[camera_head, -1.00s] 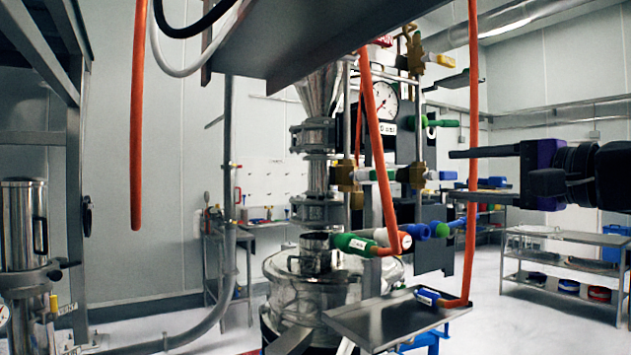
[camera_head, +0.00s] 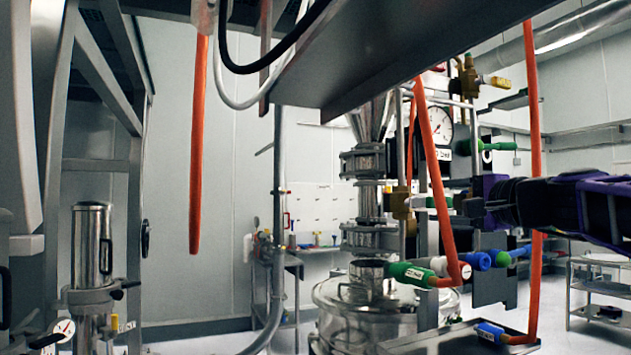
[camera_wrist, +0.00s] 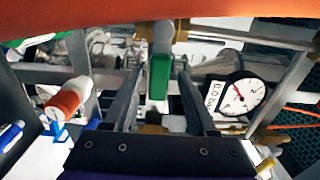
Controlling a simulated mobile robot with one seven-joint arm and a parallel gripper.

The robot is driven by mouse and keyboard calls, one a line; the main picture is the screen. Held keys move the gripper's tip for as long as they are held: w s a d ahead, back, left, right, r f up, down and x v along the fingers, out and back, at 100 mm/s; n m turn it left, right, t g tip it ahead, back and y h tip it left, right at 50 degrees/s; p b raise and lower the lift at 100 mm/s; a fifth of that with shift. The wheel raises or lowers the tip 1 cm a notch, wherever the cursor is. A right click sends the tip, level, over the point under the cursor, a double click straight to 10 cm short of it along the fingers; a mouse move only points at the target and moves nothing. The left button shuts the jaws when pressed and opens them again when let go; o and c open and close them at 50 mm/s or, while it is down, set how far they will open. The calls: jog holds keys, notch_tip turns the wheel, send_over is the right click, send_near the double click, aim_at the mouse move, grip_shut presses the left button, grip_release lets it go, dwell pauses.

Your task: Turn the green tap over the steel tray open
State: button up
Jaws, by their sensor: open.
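A green tap handle (camera_head: 437,201) sticks out to the right from a brass valve body (camera_head: 400,203) on a vertical pipe, above the steel tray (camera_head: 440,343) at the lower edge. In the wrist view the green handle (camera_wrist: 160,76) hangs below a brass fitting, centred between the two dark fingers. My gripper (camera_head: 462,203) points left, with its fingertips close to the handle's right end. The fingers are apart and not closed on it. How far the handle reaches between them is hard to tell.
Orange hoses (camera_head: 437,170) hang near my arm, one in front of the pipes. A green hose fitting (camera_head: 408,273) sits below the tap. A pressure gauge (camera_head: 438,125) and another green-handled valve (camera_head: 490,146) are higher. A grey shelf (camera_head: 400,50) overhangs above.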

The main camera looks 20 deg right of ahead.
jog(key=shift+w+a+f, duration=0.1)
jog(key=shift+w+f, duration=0.1)
jog(key=shift+w, duration=0.1)
grip_shut()
jog(key=shift+r, duration=0.15)
dwell(1.1)
